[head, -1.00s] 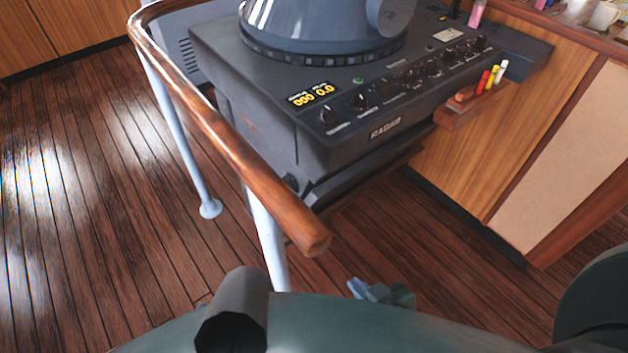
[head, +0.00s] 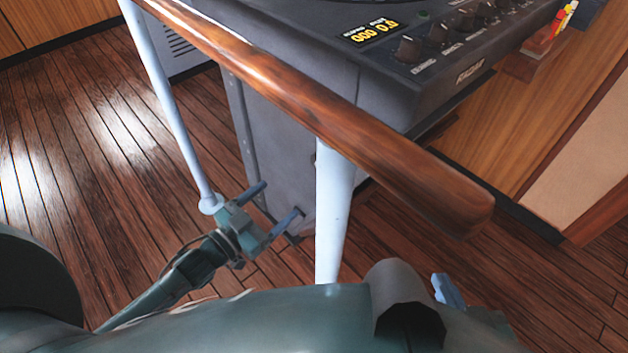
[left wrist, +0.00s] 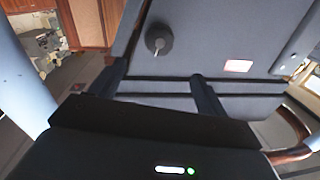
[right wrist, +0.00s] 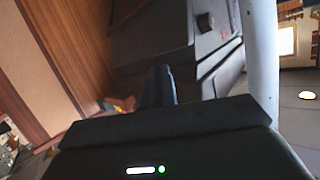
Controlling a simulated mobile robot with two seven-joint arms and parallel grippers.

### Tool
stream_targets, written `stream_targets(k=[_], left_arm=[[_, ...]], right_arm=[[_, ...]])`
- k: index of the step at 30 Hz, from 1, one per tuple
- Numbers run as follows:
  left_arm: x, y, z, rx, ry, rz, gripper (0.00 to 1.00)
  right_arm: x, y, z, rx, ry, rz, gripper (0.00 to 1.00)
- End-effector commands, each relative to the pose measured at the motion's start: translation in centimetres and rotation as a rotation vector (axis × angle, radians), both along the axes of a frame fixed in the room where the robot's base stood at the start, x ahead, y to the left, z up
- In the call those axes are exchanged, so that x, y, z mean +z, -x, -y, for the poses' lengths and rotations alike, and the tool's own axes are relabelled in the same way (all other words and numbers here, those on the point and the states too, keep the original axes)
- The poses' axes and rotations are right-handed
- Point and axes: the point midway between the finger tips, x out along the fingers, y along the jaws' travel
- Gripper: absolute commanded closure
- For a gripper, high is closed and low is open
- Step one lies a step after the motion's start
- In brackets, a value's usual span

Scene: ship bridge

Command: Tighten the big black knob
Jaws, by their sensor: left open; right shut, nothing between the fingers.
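The big black knob (left wrist: 159,40) shows in the left wrist view as a round dark knob with a grip bar, on a flat dark grey face of the radar console (head: 300,130). In the head view I cannot see it. My left gripper (head: 269,208) is open and empty, low beside the console, left of the white rail post. In the left wrist view its fingers (left wrist: 161,88) stand apart, below the knob and clear of it. My right gripper (head: 447,290) is mostly hidden behind my body in the head view; in the right wrist view its fingers (right wrist: 160,86) are shut and empty.
A wooden handrail (head: 330,105) crosses in front of the console. Its white post (head: 333,215) stands between my two grippers, and another post (head: 168,110) stands at the left. Small knobs (head: 408,49) line the console top. Bare plank floor (head: 80,190) lies at left.

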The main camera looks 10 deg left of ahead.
Motion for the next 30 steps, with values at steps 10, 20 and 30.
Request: stream_targets(k=[10, 20, 30], left_arm=[[0.2, -5.2, 2.9, -0.002, 0.002, 0.006, 0.24], [0.1, -10.1, 5.7, -0.001, 0.001, 0.003, 0.24], [0.1, -11.3, 6.4, -0.002, 0.0, 0.002, 0.24]], right_arm=[[0.1, 0.2, 0.2, -0.004, 0.003, 0.017, 1.0], [0.3, 0.3, 0.5, -0.009, 0.007, 0.043, 1.0], [0.6, 0.3, 0.5, -0.01, 0.009, 0.052, 1.0]])
